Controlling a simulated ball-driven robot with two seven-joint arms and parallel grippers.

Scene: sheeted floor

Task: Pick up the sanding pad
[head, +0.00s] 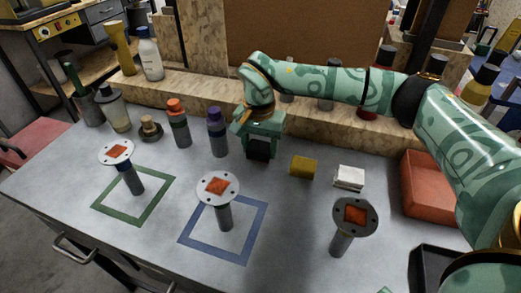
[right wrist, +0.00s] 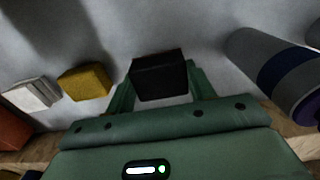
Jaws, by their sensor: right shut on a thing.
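The sanding pad, which I take to be the black block (head: 258,150), is at the back middle of the grey table (head: 275,205). My right gripper (head: 261,141) points down and is shut on this block. In the right wrist view the block (right wrist: 159,76) sits between the two green fingers of the gripper (right wrist: 160,90). I cannot tell whether its underside touches the table. My left gripper is out of view.
A yellow block (head: 303,166) and a white stack (head: 349,177) lie right of the gripper. A purple-capped bottle (head: 217,135) stands close on its left. Round-topped stands (head: 225,215) occupy the front. A red bin (head: 430,190) is at the right.

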